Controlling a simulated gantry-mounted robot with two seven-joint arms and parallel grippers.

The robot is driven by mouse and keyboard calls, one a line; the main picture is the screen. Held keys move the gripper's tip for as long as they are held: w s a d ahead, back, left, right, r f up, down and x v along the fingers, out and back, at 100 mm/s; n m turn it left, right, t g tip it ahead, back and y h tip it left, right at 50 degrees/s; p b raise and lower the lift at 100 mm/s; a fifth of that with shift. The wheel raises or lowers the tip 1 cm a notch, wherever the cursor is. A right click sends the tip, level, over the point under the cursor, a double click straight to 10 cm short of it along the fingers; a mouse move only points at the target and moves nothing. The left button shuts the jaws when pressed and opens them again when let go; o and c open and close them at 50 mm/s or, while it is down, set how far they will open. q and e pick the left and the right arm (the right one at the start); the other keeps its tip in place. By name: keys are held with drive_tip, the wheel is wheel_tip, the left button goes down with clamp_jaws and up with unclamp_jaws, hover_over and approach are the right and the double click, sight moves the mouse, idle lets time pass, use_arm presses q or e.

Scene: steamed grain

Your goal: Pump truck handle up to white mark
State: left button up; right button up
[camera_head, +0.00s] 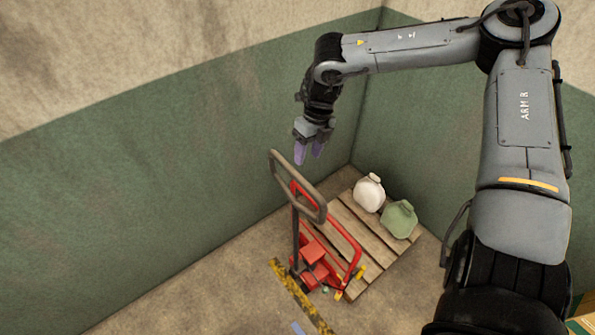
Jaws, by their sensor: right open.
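The pallet truck (312,273) is red and stands on the floor by the wooden pallet. Its dark grey loop handle (318,205) rises on a dark shaft and tilts back toward the upper left. I cannot make out a white mark. My right gripper (309,157) hangs above the top of the handle with its purple fingers pointing down. The fingers are apart with nothing between them, and the gripper looks clear of the handle. My left gripper is not in view.
A wooden pallet (367,232) carries a white jug (369,193) and a green jug (399,219). A worn yellow-and-black floor stripe (297,298) runs in front of the truck. Green and beige walls meet in a corner behind. The floor at left is clear.

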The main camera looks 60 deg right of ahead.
sight(303, 179)
drive_tip(key=f, duration=0.3)
drive_tip(key=a+f, duration=0.1)
drive_tip(key=f, duration=0.3)
drive_tip(key=shift+a+f+p, duration=0.1)
drive_tip(key=shift+a+p, duration=0.1)
drive_tip(key=shift+p, duration=0.1)
drive_tip(key=shift+w+a+f, duration=0.1)
drive_tip(key=shift+f, duration=0.4)
drive_tip(key=shift+w+a+f, duration=0.1)
drive_tip(key=shift+f, duration=0.35)
clamp_jaws()
